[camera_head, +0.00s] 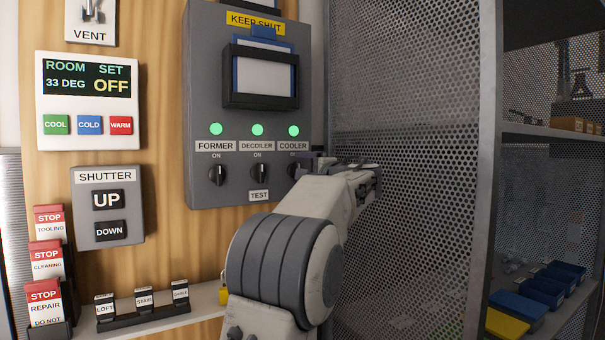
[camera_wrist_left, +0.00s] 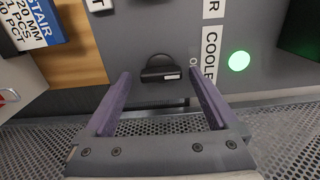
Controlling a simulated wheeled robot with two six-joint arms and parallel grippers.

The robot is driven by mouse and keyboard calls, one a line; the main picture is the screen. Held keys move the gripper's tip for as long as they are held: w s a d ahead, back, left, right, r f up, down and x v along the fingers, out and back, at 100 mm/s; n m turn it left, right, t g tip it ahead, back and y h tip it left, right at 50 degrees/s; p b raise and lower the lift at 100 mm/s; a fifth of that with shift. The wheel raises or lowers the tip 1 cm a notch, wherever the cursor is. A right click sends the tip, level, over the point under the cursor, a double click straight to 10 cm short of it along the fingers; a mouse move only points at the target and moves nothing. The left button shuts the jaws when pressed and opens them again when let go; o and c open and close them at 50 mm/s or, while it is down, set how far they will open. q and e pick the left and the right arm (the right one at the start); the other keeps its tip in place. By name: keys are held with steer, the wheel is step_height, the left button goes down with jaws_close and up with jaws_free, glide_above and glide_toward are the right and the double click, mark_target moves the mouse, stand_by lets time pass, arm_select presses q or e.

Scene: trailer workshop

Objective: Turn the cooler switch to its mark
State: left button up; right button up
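The cooler switch (camera_head: 293,170) is a dark knob under the COOLER label on the grey panel, partly hidden by my left gripper (camera_head: 316,165) in the head view. In the left wrist view the cooler switch (camera_wrist_left: 157,69) is a black knob with a white line near its right end, toward the COOLER label (camera_wrist_left: 210,55). My left gripper (camera_wrist_left: 162,80) is open, its purple fingers on either side of the knob with a gap at each side. Part of an ON label shows next to the knob; no separate target mark is clear. My right gripper is out of view.
FORMER (camera_head: 215,174) and DECOILER (camera_head: 257,173) knobs sit left of the cooler switch, under green lamps. A TEST label (camera_head: 258,195) is below. A perforated metal cabinet wall (camera_head: 410,220) stands close on the right. A ledge with small signs (camera_head: 145,302) is below left.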

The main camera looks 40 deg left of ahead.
arm_select(q)
steer(key=b+v, duration=0.2)
steer(key=v, duration=0.8)
steer(key=shift+s+d, duration=0.15)
steer(key=shift+d, duration=0.05)
steer(key=shift+f, duration=0.1)
